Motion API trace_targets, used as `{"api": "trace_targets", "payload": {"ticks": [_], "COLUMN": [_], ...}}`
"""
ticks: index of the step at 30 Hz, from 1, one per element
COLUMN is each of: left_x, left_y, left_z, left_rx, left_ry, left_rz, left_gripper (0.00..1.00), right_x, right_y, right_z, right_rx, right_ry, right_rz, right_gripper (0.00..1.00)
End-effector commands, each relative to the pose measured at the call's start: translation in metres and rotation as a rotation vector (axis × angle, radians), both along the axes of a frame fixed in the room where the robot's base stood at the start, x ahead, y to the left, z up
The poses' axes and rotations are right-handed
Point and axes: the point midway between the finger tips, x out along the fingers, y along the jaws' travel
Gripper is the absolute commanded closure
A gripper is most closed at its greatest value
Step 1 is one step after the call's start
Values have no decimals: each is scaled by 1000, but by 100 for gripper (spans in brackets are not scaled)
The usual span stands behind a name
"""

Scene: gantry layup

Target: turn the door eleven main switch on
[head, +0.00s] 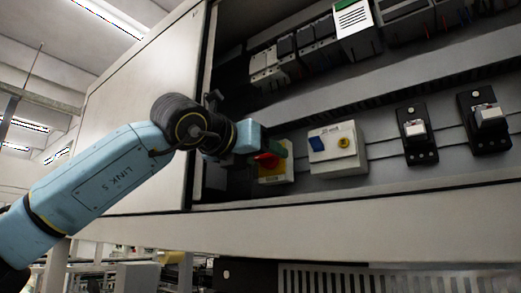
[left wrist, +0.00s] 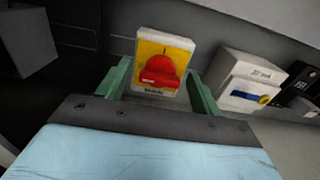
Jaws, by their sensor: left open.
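The main switch (head: 273,170) is a red rotary handle on a yellow plate and a pale box, inside the open cabinet. In the left wrist view the red handle (left wrist: 161,68) sits straight ahead, between the fingers in the picture, with its bar lying roughly crosswise. My left gripper (left wrist: 160,82) is open, with one green finger on each side of the switch. I cannot tell whether the fingers touch it. In the head view the left gripper (head: 280,155) partly covers the switch. My right gripper is not in view.
Right of the switch is a white box (head: 337,149) with a blue part and a yellow button. Two black units with white levers (head: 414,129) stand further right. A row of breakers (head: 295,48) runs above. The cabinet door (head: 150,110) stands at the left, and a ledge (head: 350,222) runs below.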

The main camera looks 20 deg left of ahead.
Motion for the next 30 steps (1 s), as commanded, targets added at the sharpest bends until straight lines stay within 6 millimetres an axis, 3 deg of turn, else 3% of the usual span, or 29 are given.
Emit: {"api": "trace_targets", "payload": {"ticks": [7,17,30], "left_x": [0,0,0], "left_y": [0,0,0], "left_z": [0,0,-1], "left_rx": [0,0,100], "left_ry": [0,0,-35], "left_rz": [0,0,1], "left_gripper": [37,79,79], "right_x": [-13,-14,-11], "right_y": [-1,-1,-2], "right_z": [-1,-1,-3], "right_rx": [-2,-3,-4], "right_ry": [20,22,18], "right_rz": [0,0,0], "right_gripper": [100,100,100]}}
